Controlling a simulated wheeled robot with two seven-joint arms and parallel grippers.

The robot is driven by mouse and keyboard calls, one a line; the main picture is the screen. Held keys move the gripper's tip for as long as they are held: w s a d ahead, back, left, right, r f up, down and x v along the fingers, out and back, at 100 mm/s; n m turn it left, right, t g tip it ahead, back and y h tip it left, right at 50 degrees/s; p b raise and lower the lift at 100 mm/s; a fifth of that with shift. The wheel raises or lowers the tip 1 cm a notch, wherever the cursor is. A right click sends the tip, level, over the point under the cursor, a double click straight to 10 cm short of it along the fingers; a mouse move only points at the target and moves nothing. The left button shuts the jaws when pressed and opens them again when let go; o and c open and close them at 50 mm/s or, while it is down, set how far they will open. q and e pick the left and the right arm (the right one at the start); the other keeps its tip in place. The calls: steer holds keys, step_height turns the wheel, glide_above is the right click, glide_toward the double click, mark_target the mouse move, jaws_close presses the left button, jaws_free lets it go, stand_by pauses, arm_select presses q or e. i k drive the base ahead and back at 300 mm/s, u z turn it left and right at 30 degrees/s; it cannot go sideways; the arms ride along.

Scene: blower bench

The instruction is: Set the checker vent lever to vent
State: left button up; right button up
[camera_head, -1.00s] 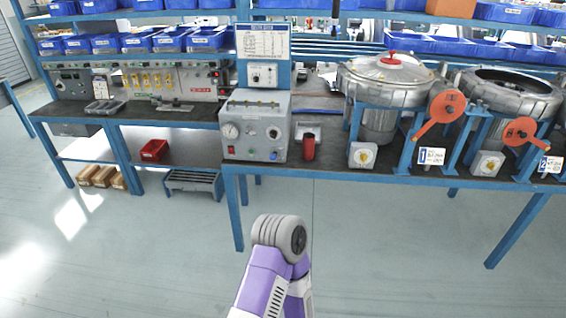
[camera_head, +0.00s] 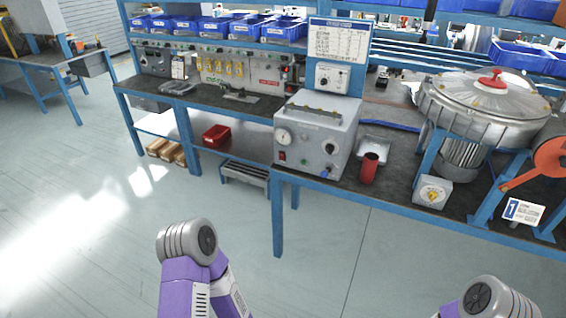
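The checker (camera_head: 312,140) is a grey box on the front edge of the dark-topped bench. Its front face carries a round gauge (camera_head: 283,136), a black knob (camera_head: 329,148) and a small red switch (camera_head: 282,156). A small blue handle (camera_head: 324,172) sits low on the right of that face. It may be the vent lever, but its setting is too small to read. Purple and grey links of my two arms show at the bottom, well short of the bench. Neither gripper is in view.
A red cylinder (camera_head: 369,168) and a small grey tray (camera_head: 372,145) stand right of the checker. Further right are a switch box (camera_head: 432,192) and a large metal blower (camera_head: 490,105). A sign panel (camera_head: 338,45) rises behind the checker. The floor in front is clear.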

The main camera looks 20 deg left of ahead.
mark_target(324, 175)
steer(key=u, duration=0.1)
steer(key=i, duration=0.9)
steer(key=z, duration=0.35)
